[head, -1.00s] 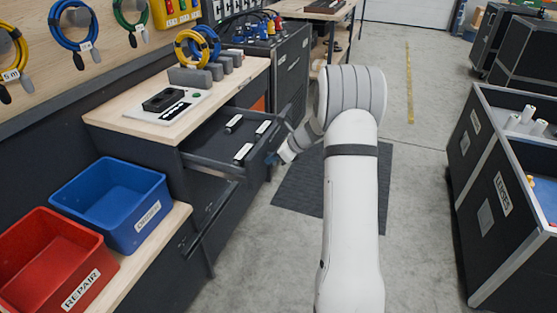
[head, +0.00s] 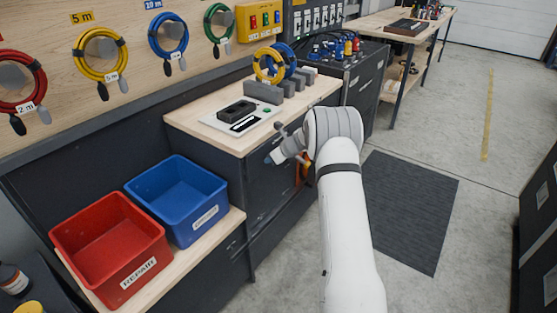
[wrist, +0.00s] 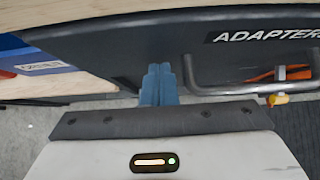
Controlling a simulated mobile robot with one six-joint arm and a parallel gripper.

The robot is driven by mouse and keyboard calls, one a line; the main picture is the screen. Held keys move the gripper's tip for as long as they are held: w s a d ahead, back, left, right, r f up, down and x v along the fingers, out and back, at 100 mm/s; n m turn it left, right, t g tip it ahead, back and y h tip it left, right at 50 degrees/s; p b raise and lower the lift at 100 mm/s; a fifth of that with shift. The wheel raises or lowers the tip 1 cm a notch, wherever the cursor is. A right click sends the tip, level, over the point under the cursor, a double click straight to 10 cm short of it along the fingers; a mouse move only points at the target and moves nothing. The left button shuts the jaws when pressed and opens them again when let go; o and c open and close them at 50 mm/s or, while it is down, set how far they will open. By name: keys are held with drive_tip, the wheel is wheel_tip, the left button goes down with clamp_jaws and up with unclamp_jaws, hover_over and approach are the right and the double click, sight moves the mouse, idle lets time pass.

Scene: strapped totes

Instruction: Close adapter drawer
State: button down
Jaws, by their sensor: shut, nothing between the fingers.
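The adapter drawer (head: 262,182) is in the bench below the wooden top in the head view. Its front looks about flush with the bench and no tray interior shows; my arm partly hides it, so a small gap cannot be ruled out. In the wrist view its dark front (wrist: 180,50) carries a white ADAPTERS label, with a grey bar handle (wrist: 265,88) to the right. My gripper (head: 273,158) is shut and empty at the drawer front. Its blue fingers (wrist: 159,85) lie close to the front, left of the handle; contact cannot be told.
A blue bin (head: 178,200) and a red REPAIR bin (head: 110,245) stand on a lower shelf at left. An orange item (head: 303,168) shows beside my wrist. The floor around the dark mat (head: 410,205) is clear. A black case (head: 538,235) stands at right.

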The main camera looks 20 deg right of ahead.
drive_tip(key=shift+w+a+r, duration=0.25)
drive_tip(key=shift+w+a, duration=0.1)
drive_tip(key=shift+w, duration=0.2)
drive_tip(key=shift+w+r, duration=0.1)
